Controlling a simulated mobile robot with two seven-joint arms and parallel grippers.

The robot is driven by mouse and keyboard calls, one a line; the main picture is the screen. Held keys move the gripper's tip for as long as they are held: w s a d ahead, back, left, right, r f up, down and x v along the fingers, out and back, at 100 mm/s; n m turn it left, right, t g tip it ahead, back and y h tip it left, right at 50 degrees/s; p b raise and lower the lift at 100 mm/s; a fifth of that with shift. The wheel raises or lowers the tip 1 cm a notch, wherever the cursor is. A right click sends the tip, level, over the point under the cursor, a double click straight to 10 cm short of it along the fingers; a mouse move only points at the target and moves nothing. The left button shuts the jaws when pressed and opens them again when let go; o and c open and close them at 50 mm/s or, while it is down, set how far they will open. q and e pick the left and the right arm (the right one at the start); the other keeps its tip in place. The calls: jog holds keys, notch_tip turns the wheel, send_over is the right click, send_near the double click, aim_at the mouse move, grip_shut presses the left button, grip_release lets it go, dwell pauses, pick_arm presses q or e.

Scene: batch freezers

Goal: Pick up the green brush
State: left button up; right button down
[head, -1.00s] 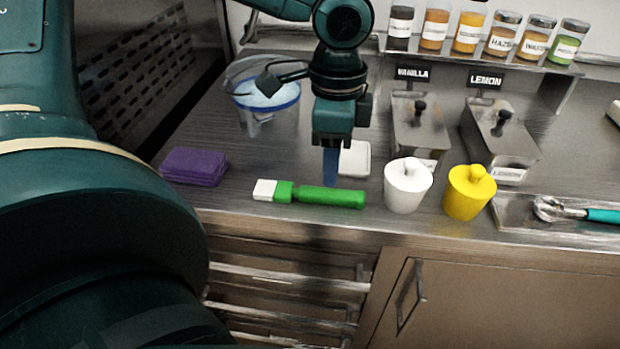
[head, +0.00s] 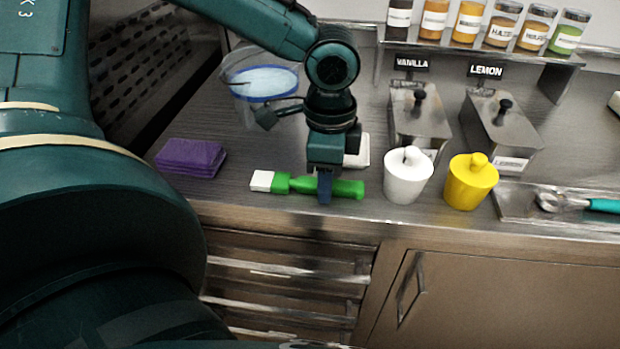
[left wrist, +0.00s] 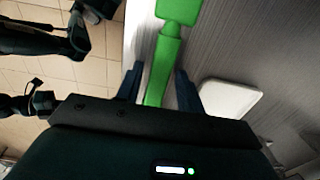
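The green brush (head: 300,185) lies flat on the steel counter near its front edge, its white end to the left and its green handle to the right. My left gripper (head: 325,190) points down at the handle. In the left wrist view the brush handle (left wrist: 160,70) runs between the two blue fingers of my left gripper (left wrist: 158,85), with a gap visible on each side. The gripper is open around the handle. The part of the handle behind the fingers is hidden in the head view. My right gripper is not in view.
A white cup (head: 408,178) and a yellow cup (head: 470,184) stand right of the brush. A purple stack of cloths (head: 190,158) lies to the left. A clear tub with a blue rim (head: 262,85) and a white block (head: 358,150) are behind.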

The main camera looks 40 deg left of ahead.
pick_arm(q)
grip_shut()
